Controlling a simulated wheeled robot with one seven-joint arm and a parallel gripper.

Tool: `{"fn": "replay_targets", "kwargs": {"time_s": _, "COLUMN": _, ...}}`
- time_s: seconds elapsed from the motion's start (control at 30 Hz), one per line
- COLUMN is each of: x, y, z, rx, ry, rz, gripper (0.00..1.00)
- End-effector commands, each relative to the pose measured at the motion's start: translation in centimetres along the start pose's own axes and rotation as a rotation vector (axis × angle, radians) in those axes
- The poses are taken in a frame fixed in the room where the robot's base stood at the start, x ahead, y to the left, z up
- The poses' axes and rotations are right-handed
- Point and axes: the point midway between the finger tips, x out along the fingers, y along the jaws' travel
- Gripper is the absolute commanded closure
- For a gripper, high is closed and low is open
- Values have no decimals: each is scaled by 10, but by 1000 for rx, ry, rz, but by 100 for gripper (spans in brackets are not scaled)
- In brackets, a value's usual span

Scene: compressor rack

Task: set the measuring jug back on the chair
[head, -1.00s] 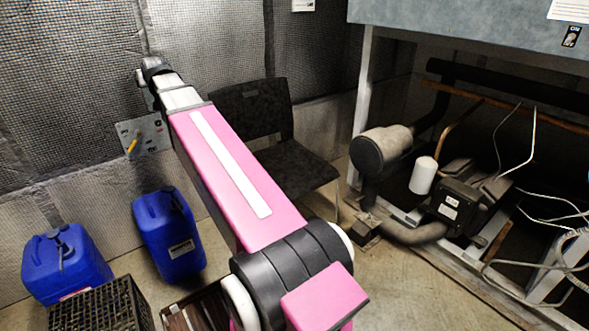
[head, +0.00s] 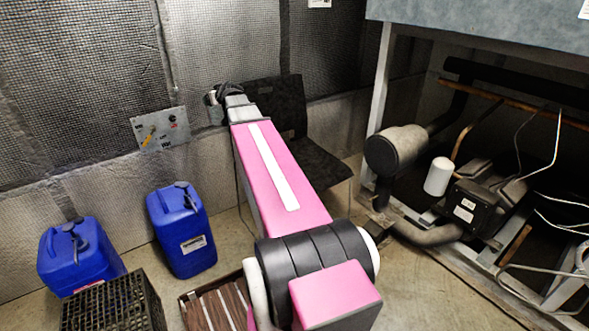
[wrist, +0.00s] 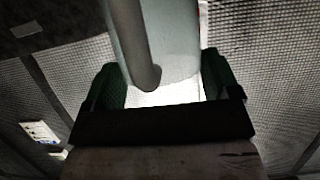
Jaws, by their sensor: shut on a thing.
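The measuring jug (wrist: 180,35) is a pale grey vessel with a handle, close up in the wrist view. My gripper (wrist: 160,82) has dark green fingers on either side of it and is shut on it. The jug's far end runs out of the picture. In the head view the gripper end is small and mostly hidden at the far end of my pink arm, just left of the chair back. The dark chair (head: 325,162) stands by the wall, its back and seat partly covered by my arm. The visible part of the seat looks bare.
Two blue canisters (head: 180,235) (head: 78,262) stand on the floor at left, behind a black crate (head: 115,303) and a brown slatted box (head: 215,307). A wall panel (head: 160,130) is left of the chair. The compressor rack (head: 385,95) stands at right.

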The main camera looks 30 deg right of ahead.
Motion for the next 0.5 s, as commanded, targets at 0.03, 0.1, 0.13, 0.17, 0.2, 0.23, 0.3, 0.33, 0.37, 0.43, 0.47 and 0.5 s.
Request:
{"fn": "replay_targets", "kwargs": {"time_s": 0.03, "x": 5, "y": 17, "z": 14, "rx": 3, "ry": -3, "rz": -1, "gripper": 64}}
{"fn": "replay_targets", "kwargs": {"time_s": 0.1, "x": 10, "y": 36, "z": 33, "rx": 1, "ry": -4, "rz": -7, "gripper": 64}}
{"fn": "replay_targets", "kwargs": {"time_s": 0.13, "x": 12, "y": 44, "z": 40, "rx": 0, "ry": -3, "rz": -10, "gripper": 64}}
{"fn": "replay_targets", "kwargs": {"time_s": 0.17, "x": 14, "y": 53, "z": 49, "rx": 0, "ry": -3, "rz": -11, "gripper": 64}}
{"fn": "replay_targets", "kwargs": {"time_s": 0.2, "x": 16, "y": 64, "z": 60, "rx": -2, "ry": -4, "rz": -13, "gripper": 64}}
{"fn": "replay_targets", "kwargs": {"time_s": 0.23, "x": 17, "y": 73, "z": 68, "rx": -2, "ry": -3, "rz": -13, "gripper": 64}}
{"fn": "replay_targets", "kwargs": {"time_s": 0.3, "x": 19, "y": 93, "z": 88, "rx": -2, "ry": -3, "rz": -13, "gripper": 64}}
{"fn": "replay_targets", "kwargs": {"time_s": 0.33, "x": 20, "y": 102, "z": 97, "rx": -1, "ry": -3, "rz": -12, "gripper": 64}}
{"fn": "replay_targets", "kwargs": {"time_s": 0.37, "x": 21, "y": 111, "z": 105, "rx": -1, "ry": -3, "rz": -12, "gripper": 64}}
{"fn": "replay_targets", "kwargs": {"time_s": 0.43, "x": 21, "y": 132, "z": 126, "rx": 1, "ry": -3, "rz": -8, "gripper": 64}}
{"fn": "replay_targets", "kwargs": {"time_s": 0.47, "x": 21, "y": 141, "z": 134, "rx": 2, "ry": -3, "rz": -5, "gripper": 64}}
{"fn": "replay_targets", "kwargs": {"time_s": 0.5, "x": 21, "y": 152, "z": 146, "rx": 3, "ry": -3, "rz": -1, "gripper": 64}}
